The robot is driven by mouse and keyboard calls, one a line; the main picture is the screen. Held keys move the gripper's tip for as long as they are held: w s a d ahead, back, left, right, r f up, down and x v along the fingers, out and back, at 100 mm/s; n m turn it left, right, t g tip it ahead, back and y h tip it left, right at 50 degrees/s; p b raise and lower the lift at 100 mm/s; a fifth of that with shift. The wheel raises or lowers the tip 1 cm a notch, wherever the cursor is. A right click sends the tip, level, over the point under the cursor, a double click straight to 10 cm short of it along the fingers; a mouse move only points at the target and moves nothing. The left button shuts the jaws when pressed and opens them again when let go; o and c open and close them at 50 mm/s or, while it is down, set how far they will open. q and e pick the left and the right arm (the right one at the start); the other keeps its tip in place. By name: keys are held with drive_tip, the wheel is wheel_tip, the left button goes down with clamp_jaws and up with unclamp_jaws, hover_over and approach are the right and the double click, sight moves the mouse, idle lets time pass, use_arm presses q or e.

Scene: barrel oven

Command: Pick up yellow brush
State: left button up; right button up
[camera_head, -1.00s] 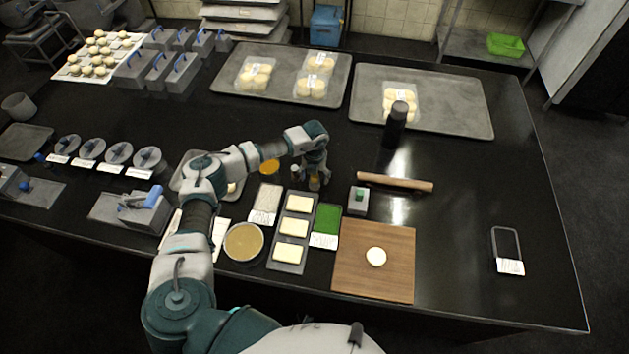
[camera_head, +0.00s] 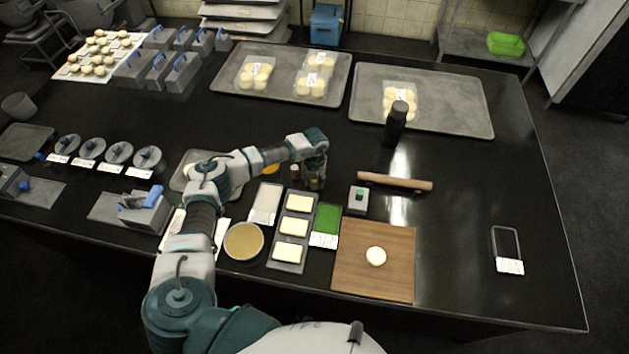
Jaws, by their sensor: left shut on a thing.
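My left gripper (camera_head: 314,183) points down over the dark table, just behind the tray of pale butter blocks (camera_head: 298,201). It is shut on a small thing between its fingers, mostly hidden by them. Little of that thing shows, so its yellow colour and brush shape cannot be made out clearly. My right gripper is not in view.
A green-filled tray (camera_head: 325,220), a wooden board (camera_head: 380,285) with a dough disc (camera_head: 376,256), and a small grey box (camera_head: 358,200) are close by. The table's right side is mostly clear.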

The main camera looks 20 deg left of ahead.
use_arm(q)
drive_tip(key=shift+r, duration=0.45)
drive_tip(key=r, duration=0.1)
drive_tip(key=s+r, duration=0.1)
drive_tip(key=shift+d+r, duration=0.1)
drive_tip(key=shift+r, duration=0.25)
drive_tip(key=s+d, duration=0.1)
drive_tip(key=s, duration=0.3)
drive_tip(key=s+d+r+b, duration=0.1)
drive_tip(key=s+d, duration=0.1)
drive_tip(key=s, duration=0.3)
drive_tip(key=s+d, duration=0.2)
drive_tip(key=s, duration=0.3)
drive_tip(key=shift+d+r, duration=0.2)
